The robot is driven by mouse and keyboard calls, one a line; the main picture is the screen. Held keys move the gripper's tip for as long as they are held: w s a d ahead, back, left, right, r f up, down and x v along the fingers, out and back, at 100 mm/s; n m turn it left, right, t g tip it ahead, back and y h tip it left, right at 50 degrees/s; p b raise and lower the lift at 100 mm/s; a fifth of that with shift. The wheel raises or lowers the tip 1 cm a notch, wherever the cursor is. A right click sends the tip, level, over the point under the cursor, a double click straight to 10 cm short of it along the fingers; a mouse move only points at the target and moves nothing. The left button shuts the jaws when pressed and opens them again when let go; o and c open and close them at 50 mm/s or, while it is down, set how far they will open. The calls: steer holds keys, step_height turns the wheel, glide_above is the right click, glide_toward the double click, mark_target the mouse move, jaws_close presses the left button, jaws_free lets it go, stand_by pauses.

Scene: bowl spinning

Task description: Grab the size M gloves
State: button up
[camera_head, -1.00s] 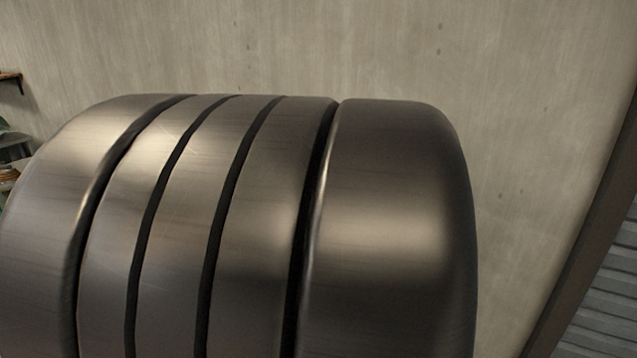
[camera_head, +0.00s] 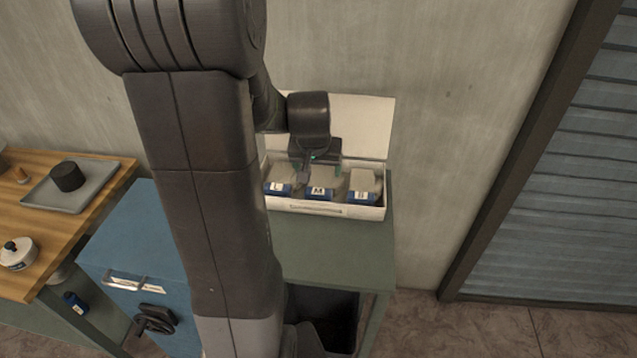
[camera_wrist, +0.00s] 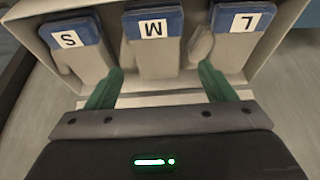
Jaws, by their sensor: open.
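The size M gloves (camera_head: 319,193) are a pale grey pair with a blue cuff and a white M label, in the middle of an open white box (camera_head: 375,213). They also show in the wrist view (camera_wrist: 153,45), with the label upside down. The size L gloves (camera_head: 279,189) lie to their left and the size S gloves (camera_head: 361,195) to their right in the head view. My gripper (camera_head: 320,170) is over the box. In the wrist view its green fingers (camera_wrist: 160,86) are spread and empty, pointing at the M gloves, with no contact visible.
The box stands on a green table (camera_head: 335,258) against a concrete wall; its lid is raised at the back. A blue cabinet (camera_head: 150,235) and a wooden bench (camera_head: 60,225) with a grey tray (camera_head: 95,193) are to the left. A shutter is at right.

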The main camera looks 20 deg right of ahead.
mark_target(321, 180)
steer(key=shift+p+x, duration=0.7)
steer(key=shift+x, duration=3.15)
steer(key=shift+s+d, duration=0.1)
steer(key=shift+d, duration=0.05)
steer(key=c, duration=1.1)
